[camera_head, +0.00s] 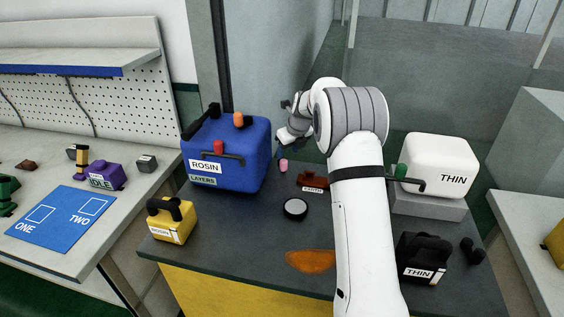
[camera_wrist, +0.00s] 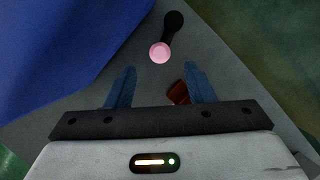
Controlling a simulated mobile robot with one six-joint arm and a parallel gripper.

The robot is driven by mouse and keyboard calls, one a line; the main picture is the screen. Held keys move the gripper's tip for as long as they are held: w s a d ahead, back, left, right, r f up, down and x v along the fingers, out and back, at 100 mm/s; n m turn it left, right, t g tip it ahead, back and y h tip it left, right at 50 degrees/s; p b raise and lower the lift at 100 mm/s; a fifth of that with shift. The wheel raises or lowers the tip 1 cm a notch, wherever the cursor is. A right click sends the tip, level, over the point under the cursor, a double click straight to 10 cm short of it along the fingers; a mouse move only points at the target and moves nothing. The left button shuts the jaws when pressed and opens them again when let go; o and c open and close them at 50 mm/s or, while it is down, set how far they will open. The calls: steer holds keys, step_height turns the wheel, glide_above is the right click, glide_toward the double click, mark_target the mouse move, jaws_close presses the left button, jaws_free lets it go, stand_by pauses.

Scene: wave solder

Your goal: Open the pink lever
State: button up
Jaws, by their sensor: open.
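The pink lever shows as a small pink knob (camera_head: 283,166) on the dark table, right of the blue ROSIN box. In the wrist view its round pink end (camera_wrist: 160,53) joins a black arm that runs up and slightly right to a dark round end. My gripper (camera_wrist: 158,80) is open, with a blue finger on each side and nothing between them. The pink end lies just ahead of the fingertips, roughly midway between them, and apart from them in the picture. In the head view my gripper (camera_head: 280,148) is above and near the knob, partly hidden by my wrist.
The blue ROSIN box (camera_head: 240,150) stands close on the left. A small brown-red block (camera_head: 313,181) labelled EARTH and a black round item (camera_head: 295,208) lie nearby. An orange patch (camera_head: 311,261), a yellow box (camera_head: 170,222) and white (camera_head: 440,155) and black THIN boxes (camera_head: 424,252) are farther off.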

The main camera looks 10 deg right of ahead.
mark_target(284, 161)
steer(key=x, duration=0.7)
steer(key=shift+w+f, duration=0.2)
steer(key=shift+f, duration=0.15)
steer(key=shift+a, duration=0.1)
steer(key=c, duration=1)
steer(key=d+n, duration=0.1)
steer(key=d+n+y+p, duration=0.1)
steer(key=n, duration=0.1)
steer(key=shift+w+r+n+g, duration=0.1)
steer(key=shift+r+n+g, duration=0.05)
steer(key=shift+n+g, duration=0.15)
steer(key=shift+w+d+n+g+y+p, duration=0.3)
steer(key=shift+d+n+p, duration=0.15)
steer(key=shift+n, duration=0.55)
steer(key=shift+w+d+n+g+y+p, duration=0.15)
steer(key=shift+d+n+g+y+p, duration=0.25)
steer(key=shift+n, duration=0.6)
